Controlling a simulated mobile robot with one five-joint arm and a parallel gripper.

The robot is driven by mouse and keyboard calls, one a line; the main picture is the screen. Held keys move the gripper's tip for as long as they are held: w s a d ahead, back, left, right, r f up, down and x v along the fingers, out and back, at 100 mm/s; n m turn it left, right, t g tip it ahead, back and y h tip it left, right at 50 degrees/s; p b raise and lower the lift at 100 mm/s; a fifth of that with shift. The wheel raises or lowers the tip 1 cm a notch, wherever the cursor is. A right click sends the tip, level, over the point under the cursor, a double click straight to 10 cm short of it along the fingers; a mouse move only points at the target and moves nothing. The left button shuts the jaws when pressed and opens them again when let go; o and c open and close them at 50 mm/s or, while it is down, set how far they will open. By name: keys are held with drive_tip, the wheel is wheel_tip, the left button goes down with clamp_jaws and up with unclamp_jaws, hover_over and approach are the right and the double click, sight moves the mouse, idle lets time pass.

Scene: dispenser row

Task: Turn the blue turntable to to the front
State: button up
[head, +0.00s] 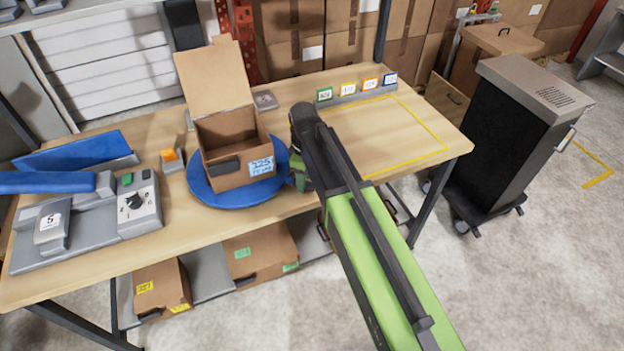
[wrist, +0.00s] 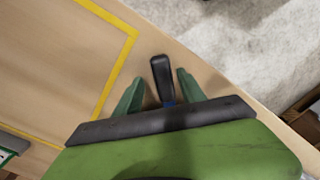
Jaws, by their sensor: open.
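The blue turntable (head: 222,198) lies flat on the workbench, left of my arm in the head view. An open cardboard box (head: 225,147) stands on it, lid flap up at the back, a handle slot and a pale blue label on its near side. My gripper (head: 299,182) is at the turntable's right edge, partly hidden by my arm. In the wrist view my gripper (wrist: 158,90) is open, with a dark handle (wrist: 162,76) between its green fingers and a bit of blue at its base. I cannot tell whether either finger touches the handle.
A yellow-outlined area (head: 400,135) on the right of the bench is empty. Small coloured label cards (head: 358,88) stand behind it. A grey dispenser with a dial (head: 137,203) and a small orange-topped block (head: 171,158) are at left. A dark wheeled cabinet (head: 510,130) stands right.

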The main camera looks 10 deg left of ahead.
wheel_tip(320, 180, up, 17)
drive_tip(key=p, duration=1.6)
drive_tip(key=shift+p, duration=0.35)
drive_tip(key=w+d+f+m+b, duration=0.2)
drive_tip(key=d+f+m+b, duration=0.1)
drive_tip(key=d, duration=0.9)
drive_tip(key=w+d+f+m+b, duration=0.1)
drive_tip(key=d+f+m+b, duration=0.15)
drive_tip(key=d, duration=0.95)
drive_tip(key=s+d+f+m+b, duration=0.2)
drive_tip(key=s+d+m, duration=0.6)
drive_tip(key=d+m, duration=0.3)
drive_tip(key=shift+d+f+b, duration=0.25)
drive_tip(key=shift+f+b, duration=0.05)
drive_tip(key=shift+b, duration=0.1)
